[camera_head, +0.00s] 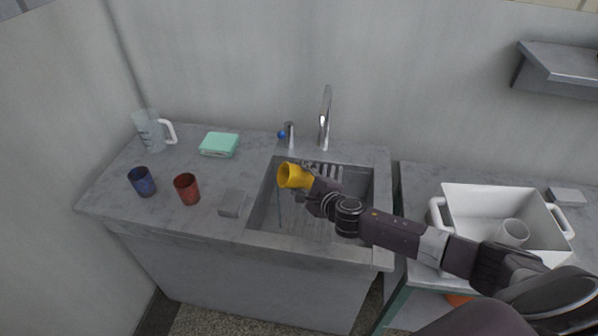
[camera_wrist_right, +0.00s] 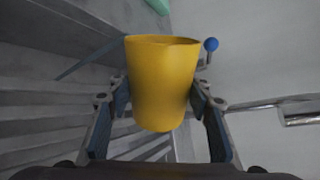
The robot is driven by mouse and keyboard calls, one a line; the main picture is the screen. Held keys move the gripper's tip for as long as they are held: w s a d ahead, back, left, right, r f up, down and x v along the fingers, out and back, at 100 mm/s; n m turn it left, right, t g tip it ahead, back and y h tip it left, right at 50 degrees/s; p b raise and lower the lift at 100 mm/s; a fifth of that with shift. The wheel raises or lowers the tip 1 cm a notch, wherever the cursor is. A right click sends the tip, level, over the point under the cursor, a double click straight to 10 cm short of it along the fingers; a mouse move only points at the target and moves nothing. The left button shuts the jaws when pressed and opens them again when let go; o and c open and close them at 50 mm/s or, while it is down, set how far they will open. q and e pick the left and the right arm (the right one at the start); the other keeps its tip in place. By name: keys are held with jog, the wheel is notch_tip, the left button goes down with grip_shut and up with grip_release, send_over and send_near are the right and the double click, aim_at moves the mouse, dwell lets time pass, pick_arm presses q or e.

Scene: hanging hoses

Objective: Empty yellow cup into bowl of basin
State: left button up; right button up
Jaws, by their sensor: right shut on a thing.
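The yellow cup (camera_head: 292,176) is held above the sink basin (camera_head: 262,208), near its left side. It is tipped well over, with its mouth toward the left in the head view. My right gripper (camera_head: 312,190) is shut on the cup's sides; in the right wrist view the cup (camera_wrist_right: 161,85) sits between the two blue-padded fingers. A thin bluish streak (camera_wrist_right: 88,60) runs from the cup's rim in the wrist view, and a faint line drops below the mouth in the head view; it looks like falling liquid. The cup's inside contents are hidden. My left gripper is not in view.
A faucet (camera_head: 325,118) and a blue-tipped lever (camera_head: 290,134) stand behind the basin. On the left counter are a blue cup (camera_head: 143,183), red cup (camera_head: 187,190), clear pitcher (camera_head: 149,131), green sponge (camera_head: 219,144) and grey block (camera_head: 233,203). A white tub (camera_head: 487,193) stands right.

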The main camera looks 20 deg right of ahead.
jog(key=shift+a+f+n+h+p, duration=0.2)
jog(key=shift+n+h+p, duration=0.6)
jog(key=shift+p, duration=1.25)
jog(key=n+p, duration=0.1)
jog(key=p, duration=0.1)
jog(key=n+p, duration=0.1)
jog(key=p, duration=0.1)
jog(key=shift+w+a+r+h, duration=0.1)
jog(key=shift+a+r+h, duration=0.25)
jog(key=shift+a+h, duration=0.05)
jog(key=shift+a+r+n+g+h+p, duration=0.25)
jog(key=shift+n+g+h+p, duration=0.05)
jog(key=shift+p, duration=0.25)
jog(key=shift+w+a, duration=0.1)
jog(key=shift+a+n+h, duration=0.1)
jog(key=shift+n+h, duration=0.2)
jog(key=shift+n, duration=0.1)
